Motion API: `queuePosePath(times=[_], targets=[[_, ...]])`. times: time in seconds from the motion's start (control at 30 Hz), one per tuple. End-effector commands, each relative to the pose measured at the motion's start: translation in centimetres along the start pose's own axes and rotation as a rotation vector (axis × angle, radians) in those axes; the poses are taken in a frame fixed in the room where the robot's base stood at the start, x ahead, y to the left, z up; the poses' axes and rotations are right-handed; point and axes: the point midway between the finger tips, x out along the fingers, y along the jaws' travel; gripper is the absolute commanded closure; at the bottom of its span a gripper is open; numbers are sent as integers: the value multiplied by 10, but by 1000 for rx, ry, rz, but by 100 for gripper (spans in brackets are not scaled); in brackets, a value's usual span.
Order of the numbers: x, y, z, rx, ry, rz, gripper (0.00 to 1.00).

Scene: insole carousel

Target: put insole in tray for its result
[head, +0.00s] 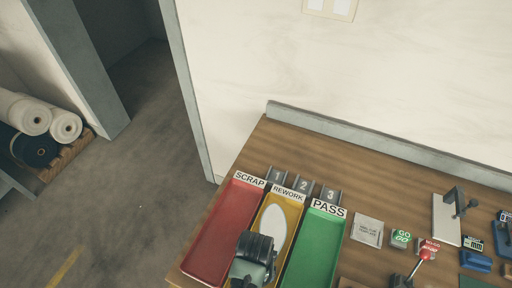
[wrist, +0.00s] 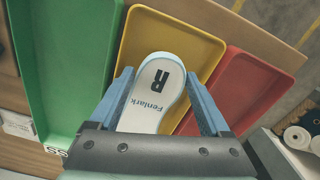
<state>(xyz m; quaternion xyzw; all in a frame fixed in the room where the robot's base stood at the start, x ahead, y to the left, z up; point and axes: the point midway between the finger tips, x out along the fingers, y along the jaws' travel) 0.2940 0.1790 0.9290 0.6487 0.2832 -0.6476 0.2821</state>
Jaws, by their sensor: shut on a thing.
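My gripper (head: 252,262) is shut on a white insole (head: 272,226) with a light blue edge. In the wrist view the fingers (wrist: 157,76) press on both sides of the insole (wrist: 160,92), which is printed "R" and "Fenlark". The insole is over the yellow REWORK tray (head: 295,207), lined up along its length; I cannot tell whether it touches the tray floor. The red SCRAP tray (head: 228,225) is to the left and the green PASS tray (head: 318,245) to the right in the head view. Both look empty. The arm hides the yellow tray's near end.
Grey numbered slots (head: 303,186) stand behind the trays. A grey template plate (head: 367,230), GO block (head: 401,238), red block (head: 427,246), red-knobbed lever (head: 424,257) and clamp stand (head: 446,222) are to the right. The wooden bench (head: 262,150) ends at the left, with open floor beyond.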

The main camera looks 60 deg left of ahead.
Motion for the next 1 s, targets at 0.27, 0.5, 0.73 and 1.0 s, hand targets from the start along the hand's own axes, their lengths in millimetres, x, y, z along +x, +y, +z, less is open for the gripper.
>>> queuePosePath(times=[0.27,0.5,0.73,1.0], targets=[[29,0,0,-1,-1,0,82],[30,0,0,-1,0,0,82],[32,0,0,-1,-1,0,0],[28,0,0,-1,0,0,0]])
